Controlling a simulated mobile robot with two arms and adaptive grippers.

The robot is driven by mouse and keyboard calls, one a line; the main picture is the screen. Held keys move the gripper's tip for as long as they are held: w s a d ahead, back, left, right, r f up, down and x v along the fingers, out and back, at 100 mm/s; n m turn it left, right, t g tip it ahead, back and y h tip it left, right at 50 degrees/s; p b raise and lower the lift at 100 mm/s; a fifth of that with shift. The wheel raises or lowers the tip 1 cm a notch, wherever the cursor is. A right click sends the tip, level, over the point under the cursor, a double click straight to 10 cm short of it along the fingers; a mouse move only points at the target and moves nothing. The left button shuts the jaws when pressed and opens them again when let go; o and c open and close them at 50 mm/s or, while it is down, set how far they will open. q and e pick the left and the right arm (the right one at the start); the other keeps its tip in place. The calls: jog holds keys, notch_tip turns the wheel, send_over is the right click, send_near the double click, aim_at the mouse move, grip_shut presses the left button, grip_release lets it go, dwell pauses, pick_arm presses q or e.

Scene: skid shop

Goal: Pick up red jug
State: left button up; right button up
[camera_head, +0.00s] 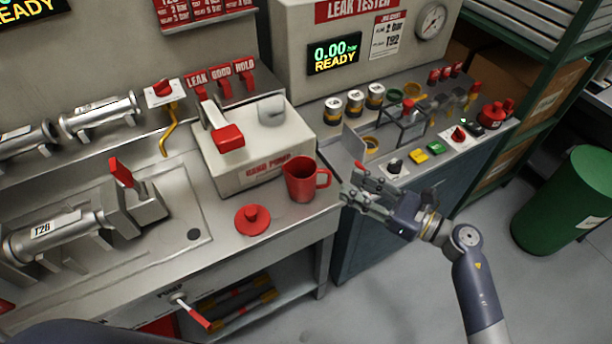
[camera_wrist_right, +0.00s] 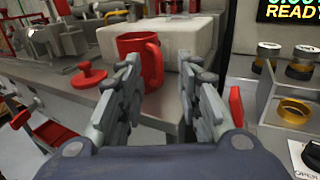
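The red jug (camera_head: 300,180) stands upright at the right front corner of the steel bench, its handle toward the right. In the right wrist view the jug (camera_wrist_right: 133,45) stands ahead, partly hidden by the left finger. My right gripper (camera_head: 352,190) is to the right of the jug, beyond the bench edge, apart from the handle. In the right wrist view the right gripper (camera_wrist_right: 160,95) is open, with nothing between its fingers. My left gripper does not show.
A red lid with a knob (camera_head: 252,219) lies on the bench left of the jug. A beige hand pump box (camera_head: 245,150) stands close behind. A leak tester console (camera_head: 420,125) with buttons is at the right. A green bin (camera_head: 568,205) stands on the floor.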

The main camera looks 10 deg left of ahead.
aim_at(310, 181)
jog(key=p+x, duration=0.1)
jog(key=x, duration=0.1)
jog(key=p+x, duration=0.1)
jog(key=x, duration=0.1)
jog(key=shift+w+a+r, duration=0.1)
jog(key=shift+a+r, duration=0.1)
jog(key=shift+a, duration=0.2)
jog(key=shift+w+a+f+p, duration=0.1)
jog(key=shift+w+a+p, duration=0.05)
jog(key=shift+a+p, duration=0.15)
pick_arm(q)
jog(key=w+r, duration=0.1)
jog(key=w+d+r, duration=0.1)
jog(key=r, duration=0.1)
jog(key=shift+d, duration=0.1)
pick_arm(e)
jog(key=shift+f, duration=0.1)
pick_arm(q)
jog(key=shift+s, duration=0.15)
pick_arm(e)
grip_shut()
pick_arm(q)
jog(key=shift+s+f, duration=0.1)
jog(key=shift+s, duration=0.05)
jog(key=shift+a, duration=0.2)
